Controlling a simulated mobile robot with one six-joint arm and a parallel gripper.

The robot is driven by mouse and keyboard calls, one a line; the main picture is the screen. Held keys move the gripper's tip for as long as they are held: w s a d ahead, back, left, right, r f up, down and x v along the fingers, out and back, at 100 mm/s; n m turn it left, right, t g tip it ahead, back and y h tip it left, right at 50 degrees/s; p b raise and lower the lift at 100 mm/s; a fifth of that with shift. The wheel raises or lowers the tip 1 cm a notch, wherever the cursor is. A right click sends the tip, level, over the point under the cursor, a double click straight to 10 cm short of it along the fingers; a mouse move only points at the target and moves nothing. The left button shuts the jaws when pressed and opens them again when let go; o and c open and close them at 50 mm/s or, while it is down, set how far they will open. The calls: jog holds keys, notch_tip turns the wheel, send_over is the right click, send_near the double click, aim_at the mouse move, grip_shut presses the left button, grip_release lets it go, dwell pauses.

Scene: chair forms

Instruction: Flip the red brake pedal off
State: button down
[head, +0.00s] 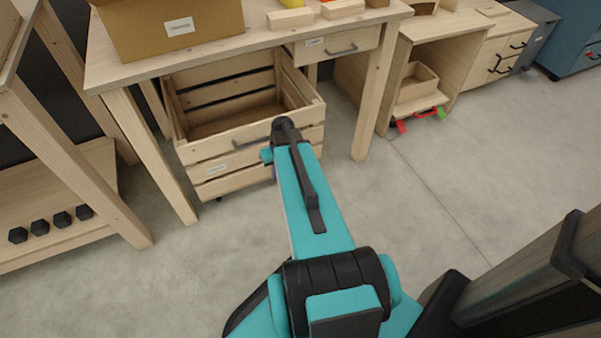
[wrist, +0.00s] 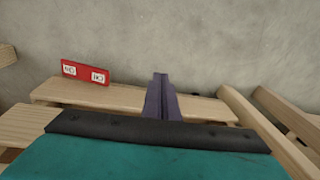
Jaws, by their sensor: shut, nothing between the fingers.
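In the wrist view, a flat red piece (wrist: 85,72) with two white marked squares sits along the far edge of a wooden board, left of my gripper (wrist: 160,77). I cannot tell for sure that it is the brake pedal. My gripper's purple fingers are together and empty, over the board and apart from the red piece. In the head view, my arm hides most of the gripper in front of a slatted wooden crate (head: 255,121). Small red parts (head: 402,127) and a green part (head: 441,112) show low at the right-hand shelf.
The crate stands under a wooden table (head: 140,66) that carries a cardboard box (head: 172,25). A shelf with several dark knobs (head: 62,219) is at the left. A small wooden box (head: 418,82) sits in the right-hand unit. The concrete floor (head: 440,180) is clear at the right.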

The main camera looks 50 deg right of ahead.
jog(key=d+r+m+t+h+b, duration=0.1)
jog(key=d+b, duration=0.6)
jog(key=d, duration=0.9)
jog(key=shift+s+d+t+h, duration=0.3)
jog(key=shift+s+d+t, duration=0.05)
jog(key=shift+s+t, duration=0.15)
jog(key=shift+w+f, duration=0.1)
jog(key=b+x, duration=0.2)
jog(key=x, duration=0.2)
jog(key=b+x, duration=0.1)
jog(key=x, duration=0.3)
jog(key=b+x, duration=0.2)
jog(key=x, duration=0.2)
jog(key=shift+s+a+f+b, duration=0.2)
jog(key=shift+a+f+b, duration=0.05)
jog(key=shift+f+b, duration=0.1)
jog(key=shift+a+f+b, duration=0.15)
jog(key=shift+f+b, duration=0.15)
jog(key=shift+f, duration=0.3)
jog(key=shift+s, duration=0.15)
